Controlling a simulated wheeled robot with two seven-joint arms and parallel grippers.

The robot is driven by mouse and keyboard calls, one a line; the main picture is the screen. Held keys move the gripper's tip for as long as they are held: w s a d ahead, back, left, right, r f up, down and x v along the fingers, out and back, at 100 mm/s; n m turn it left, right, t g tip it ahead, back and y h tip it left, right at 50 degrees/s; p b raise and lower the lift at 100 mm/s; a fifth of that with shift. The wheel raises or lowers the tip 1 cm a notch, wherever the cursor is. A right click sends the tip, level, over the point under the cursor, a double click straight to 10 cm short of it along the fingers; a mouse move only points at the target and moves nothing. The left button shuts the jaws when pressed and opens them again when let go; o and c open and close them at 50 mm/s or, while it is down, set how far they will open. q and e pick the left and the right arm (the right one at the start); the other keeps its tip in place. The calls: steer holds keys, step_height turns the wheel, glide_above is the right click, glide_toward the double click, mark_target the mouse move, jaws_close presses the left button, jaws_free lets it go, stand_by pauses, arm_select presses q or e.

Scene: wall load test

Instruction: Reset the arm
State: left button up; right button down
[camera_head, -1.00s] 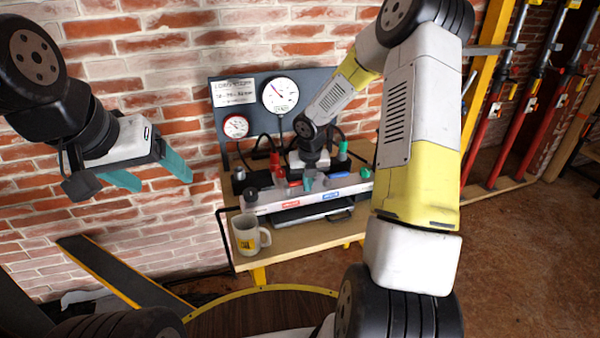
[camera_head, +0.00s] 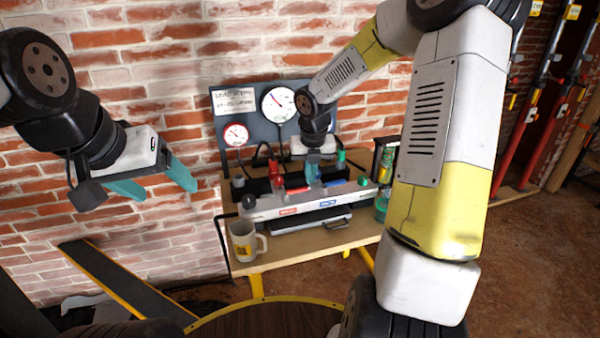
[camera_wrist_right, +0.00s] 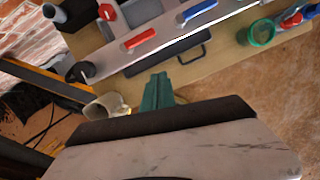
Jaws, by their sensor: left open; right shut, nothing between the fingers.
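My right gripper (camera_head: 313,170) is shut and empty, above the back of the grey panel (camera_head: 270,207) with its red and blue levers. In the right wrist view its teal fingers (camera_wrist_right: 157,92) are together, with the panel beyond them. My left gripper (camera_head: 160,184) is open and empty, in the air in front of the brick wall at the left, apart from the bench.
The wooden bench (camera_head: 290,250) holds the panel, a mug (camera_head: 246,241) at its front left and a green jar (camera_head: 382,205) at its right. Two gauges (camera_head: 278,105) stand on a board behind. Red clamps (camera_head: 530,120) lean at the right.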

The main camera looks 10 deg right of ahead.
steer(key=shift+r, duration=0.1)
steer(key=s+a+r+m+t+y, duration=0.1)
steer(key=s+r+m, duration=0.7)
steer(key=s+m, duration=0.4)
steer(key=s+a+r+m+t+y, duration=0.1)
steer(key=s+r+m, duration=0.8)
steer(key=m, duration=1.3)
steer(key=shift+s+r+t, duration=0.2)
steer(key=shift+s+t, duration=0.5)
steer(key=shift+s, duration=1.35)
